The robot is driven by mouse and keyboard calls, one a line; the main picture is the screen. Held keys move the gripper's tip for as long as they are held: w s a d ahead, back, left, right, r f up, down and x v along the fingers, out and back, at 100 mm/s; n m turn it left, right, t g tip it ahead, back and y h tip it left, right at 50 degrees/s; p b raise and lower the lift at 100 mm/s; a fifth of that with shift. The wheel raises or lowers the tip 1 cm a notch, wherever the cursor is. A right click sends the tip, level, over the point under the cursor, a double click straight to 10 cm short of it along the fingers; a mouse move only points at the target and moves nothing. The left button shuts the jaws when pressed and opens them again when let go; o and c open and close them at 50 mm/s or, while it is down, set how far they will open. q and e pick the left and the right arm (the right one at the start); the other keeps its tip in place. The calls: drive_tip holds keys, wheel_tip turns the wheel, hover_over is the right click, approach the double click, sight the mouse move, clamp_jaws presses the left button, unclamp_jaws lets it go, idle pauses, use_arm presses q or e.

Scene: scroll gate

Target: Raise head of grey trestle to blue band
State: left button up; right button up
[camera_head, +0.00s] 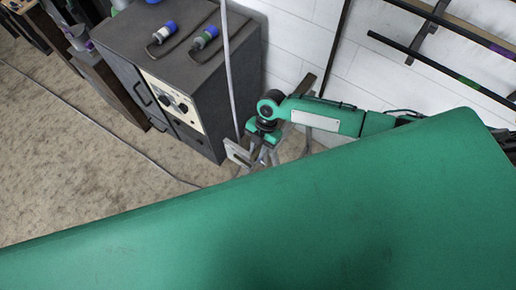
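My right arm comes in from the right, and its gripper (249,157) points down near the middle of the picture. Light grey metal parts (270,153) show close around and behind the gripper. They look like part of the grey trestle, but they are small and partly covered by the gripper and the large green surface. I cannot tell whether the fingers touch or hold anything. I cannot make out a blue band on the trestle. My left gripper is out of view.
A grey cabinet (190,75) with knobs stands left of the gripper, with two blue-ended connectors on top. A thin pale pole (228,70) rises before it. Dark bars (440,62) hang on the white wall. A large green surface covers the lower view. Carpet lies left.

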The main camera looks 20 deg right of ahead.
drive_tip(key=o, duration=0.3)
drive_tip(key=shift+o, duration=0.2)
drive_tip(key=shift+d, duration=0.1)
drive_tip(key=shift+w+d+r, duration=0.1)
drive_tip(key=shift+w+r, duration=0.05)
drive_tip(key=shift+r, duration=0.2)
drive_tip(key=b+v, duration=0.4)
drive_tip(key=v, duration=0.9)
